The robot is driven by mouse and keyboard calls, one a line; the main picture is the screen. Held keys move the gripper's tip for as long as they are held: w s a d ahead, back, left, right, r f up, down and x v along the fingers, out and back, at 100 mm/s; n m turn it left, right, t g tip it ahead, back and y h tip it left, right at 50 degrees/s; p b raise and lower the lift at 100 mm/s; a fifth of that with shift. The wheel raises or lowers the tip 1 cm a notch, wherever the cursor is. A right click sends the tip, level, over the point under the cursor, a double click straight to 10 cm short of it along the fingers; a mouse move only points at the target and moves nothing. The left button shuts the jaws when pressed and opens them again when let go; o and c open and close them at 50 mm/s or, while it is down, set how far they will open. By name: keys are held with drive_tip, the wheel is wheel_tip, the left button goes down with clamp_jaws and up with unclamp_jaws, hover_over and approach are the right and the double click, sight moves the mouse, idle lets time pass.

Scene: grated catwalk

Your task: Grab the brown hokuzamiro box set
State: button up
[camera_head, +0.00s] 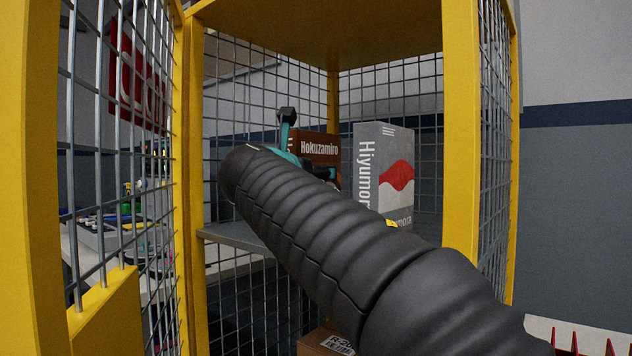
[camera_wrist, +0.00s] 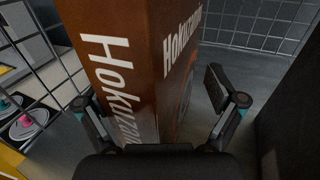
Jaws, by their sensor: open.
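The brown Hokuzamiro box (camera_head: 320,147) stands upright on the grey shelf inside the yellow cage, partly hidden behind my arm in the head view. In the wrist view the brown box (camera_wrist: 150,70) fills the middle, with its white lettering on two faces. My gripper (camera_wrist: 165,105) is open, with one finger to the left of the box and one to the right. A gap shows between the right finger and the box; the left finger is close to the box's side. In the head view my gripper (camera_head: 303,155) is mostly hidden by my arm.
A grey Hiyumori box (camera_head: 383,170) with a red shape stands right of the brown box. Yellow posts (camera_head: 460,130) and wire mesh enclose the shelf (camera_head: 235,236). A cardboard box (camera_head: 325,343) sits below. A dark surface (camera_wrist: 292,120) lies close right of my gripper.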

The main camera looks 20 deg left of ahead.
clamp_jaws()
idle(0.3)
drive_tip(key=shift+r, duration=0.2)
